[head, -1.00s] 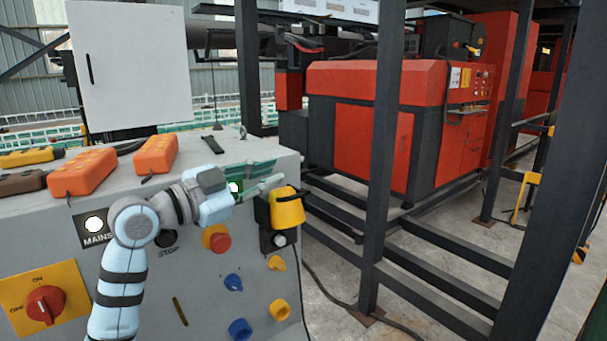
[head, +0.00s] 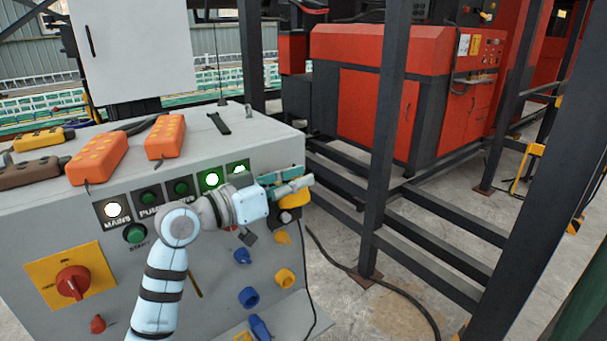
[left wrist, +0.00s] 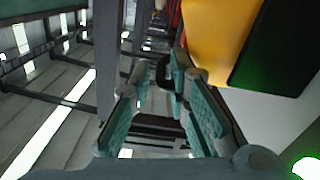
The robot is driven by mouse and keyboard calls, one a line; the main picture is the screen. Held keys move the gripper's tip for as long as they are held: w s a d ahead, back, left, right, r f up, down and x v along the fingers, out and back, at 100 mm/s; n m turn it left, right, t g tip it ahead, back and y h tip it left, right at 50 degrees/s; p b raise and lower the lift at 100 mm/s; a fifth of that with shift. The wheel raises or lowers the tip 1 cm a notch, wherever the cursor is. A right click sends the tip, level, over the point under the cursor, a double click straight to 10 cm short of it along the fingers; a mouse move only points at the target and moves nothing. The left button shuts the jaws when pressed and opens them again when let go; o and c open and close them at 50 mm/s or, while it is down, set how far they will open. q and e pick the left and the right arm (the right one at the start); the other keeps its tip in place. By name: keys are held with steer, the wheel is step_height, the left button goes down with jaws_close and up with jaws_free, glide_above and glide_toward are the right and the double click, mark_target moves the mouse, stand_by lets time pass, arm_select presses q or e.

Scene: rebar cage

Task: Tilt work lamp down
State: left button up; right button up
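The work lamp (head: 294,200) is a yellow and black lamp at the right corner of the grey control cabinet. My left gripper (head: 304,178) is in front of it and hides much of it in the head view, so its tilt is hard to tell. In the left wrist view the yellow lamp body (left wrist: 218,38) is large at the upper right, beside the fingers and not between them. The teal pads of my left gripper (left wrist: 160,76) stand apart with a gap. A small dark part shows near the tips; I cannot tell what it is. My right gripper is not in view.
The grey cabinet (head: 215,285) carries lit buttons, a red switch on a yellow plate (head: 72,281) and blue and yellow sockets. Orange boxes (head: 97,158) lie on top. A black cable (head: 395,300) runs over the floor. A dark steel post (head: 383,140) stands to the right.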

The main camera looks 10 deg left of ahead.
arm_select(q)
steer(key=shift+x, duration=0.9)
steer(key=shift+a, duration=0.1)
jaws_close()
steer(key=m+b, duration=0.1)
steer(key=f+m+b, duration=0.1)
steer(key=m, duration=0.1)
steer(key=d+f+m+b, duration=0.1)
steer(key=b, duration=0.1)
steer(key=shift+s+f+m, duration=0.25)
steer(key=shift+s+m, duration=0.05)
jaws_free()
steer(key=shift+a, duration=0.15)
